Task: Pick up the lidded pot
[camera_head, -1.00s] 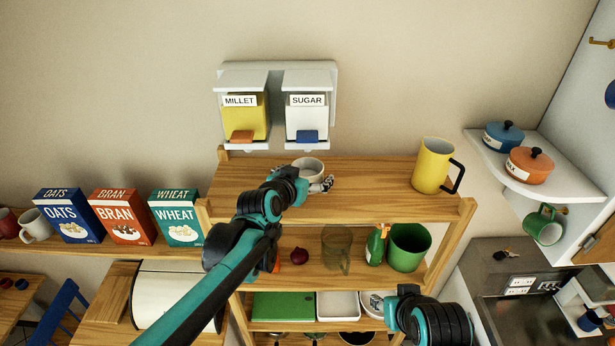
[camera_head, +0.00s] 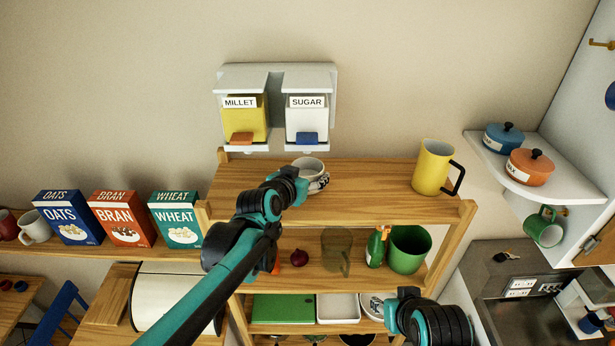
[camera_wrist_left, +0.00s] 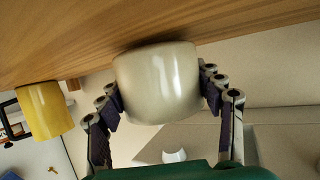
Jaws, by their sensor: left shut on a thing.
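Two lidded pots stand on the white corner shelf at the right in the head view: a blue one (camera_head: 503,137) and an orange one (camera_head: 531,167) with a label. Both have dark lid knobs. My left gripper (camera_head: 322,183) is at the top wooden shelf, well left of them. It is shut on a cream cup (camera_head: 308,166), whose far side and rim show past my wrist. In the left wrist view the fingers (camera_wrist_left: 158,82) clasp the cup (camera_wrist_left: 158,85) from both sides. I cannot tell whether it touches the shelf. My right gripper is not in view.
A yellow mug (camera_head: 433,166) stands at the right end of the top shelf (camera_head: 370,190). Millet and sugar dispensers (camera_head: 273,110) hang above. Cereal boxes (camera_head: 122,218) stand at left. A green mug (camera_head: 543,227) hangs below the corner shelf (camera_head: 488,160).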

